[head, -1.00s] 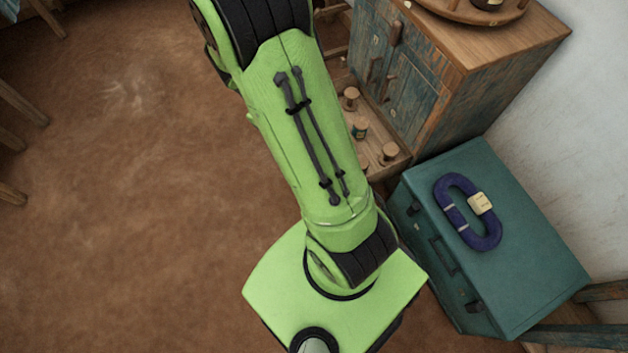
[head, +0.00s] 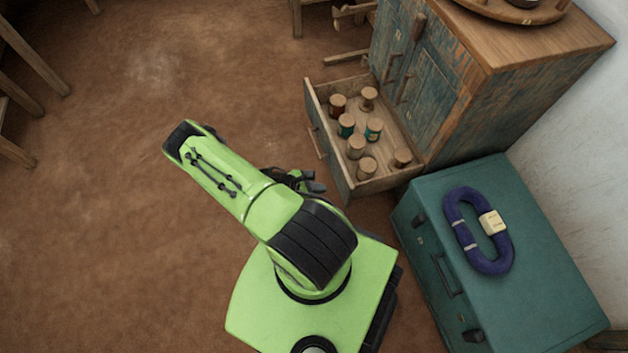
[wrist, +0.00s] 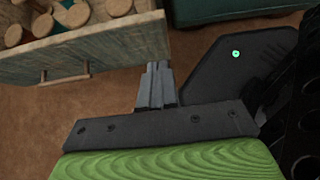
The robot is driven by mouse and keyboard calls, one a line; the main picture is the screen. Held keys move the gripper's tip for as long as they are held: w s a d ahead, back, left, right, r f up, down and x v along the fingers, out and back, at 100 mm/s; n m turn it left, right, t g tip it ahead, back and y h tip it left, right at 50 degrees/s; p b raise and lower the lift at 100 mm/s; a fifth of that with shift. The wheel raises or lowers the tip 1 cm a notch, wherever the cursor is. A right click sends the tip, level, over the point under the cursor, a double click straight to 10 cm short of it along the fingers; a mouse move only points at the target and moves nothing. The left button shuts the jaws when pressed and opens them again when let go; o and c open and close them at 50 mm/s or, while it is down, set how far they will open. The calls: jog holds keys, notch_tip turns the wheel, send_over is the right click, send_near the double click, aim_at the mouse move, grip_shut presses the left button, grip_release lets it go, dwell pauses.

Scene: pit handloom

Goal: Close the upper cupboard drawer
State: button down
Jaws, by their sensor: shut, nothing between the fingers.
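The worn blue-green wooden cupboard (head: 447,115) stands at the upper right in the head view. One drawer (head: 338,168) is pulled well out, below the cupboard's doors, with several thread spools inside. Whether another drawer lies below it is hidden. Its front, with a bar handle (wrist: 65,78), shows at the upper left of the wrist view. My gripper (head: 316,186) is beside the drawer's near front corner in the head view, partly hidden by my arm. In the wrist view its fingers (wrist: 155,72) are together and empty, just right of the drawer front's end, with no clear contact.
A teal case (head: 540,270) with a coiled purple rope (head: 455,215) on it stands right of the drawer, close to the cupboard. Brown floor (head: 120,230) is open to the left. Wooden legs (head: 30,55) stand at the far left.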

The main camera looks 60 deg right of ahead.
aim_at(348, 188)
jog(key=s+d+f, duration=0.1)
jog(key=s+d+f+b, duration=0.1)
jog(key=s+d, duration=0.1)
jog(key=s+d+f+b, duration=0.1)
jog(key=s+d, duration=0.1)
jog(key=shift+f, duration=0.35)
jog(key=shift+s+d, duration=0.3)
jog(key=shift+r, duration=0.1)
